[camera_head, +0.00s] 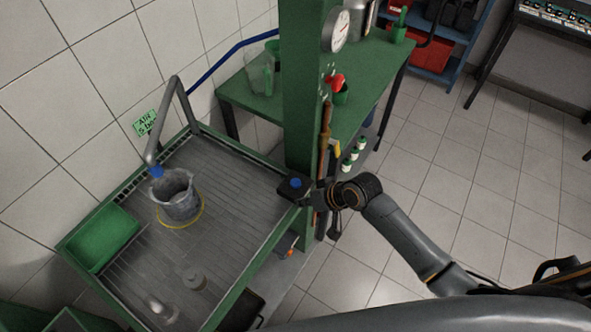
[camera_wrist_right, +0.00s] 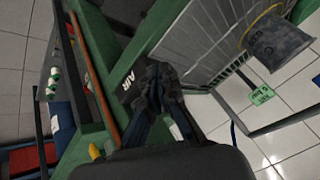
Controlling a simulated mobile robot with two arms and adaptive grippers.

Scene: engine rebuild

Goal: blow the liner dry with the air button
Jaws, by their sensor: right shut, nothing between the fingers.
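The liner (camera_head: 176,200), a grey cylinder open at the top, stands upright inside a yellow ring on the slatted wash tray (camera_head: 225,165). A bent grey pipe (camera_head: 155,145) with a blue tip ends just above its rim. The liner also shows in the wrist view (camera_wrist_right: 278,45). The air button (camera_head: 295,183) is blue, on a dark box at the green post. My right gripper (camera_head: 312,192) is shut and empty, close beside this box; I cannot tell whether it touches. In the wrist view its fingertips (camera_wrist_right: 160,75) are next to the AIR label (camera_wrist_right: 128,79). My left gripper is out of view.
A green post (camera_head: 305,90) with a gauge (camera_head: 336,30) and a red valve handle rises beside the tray. A green bin (camera_head: 101,238) and small pale parts are on the tray. A green table (camera_head: 375,75) stands behind. Tiled floor at the right is open.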

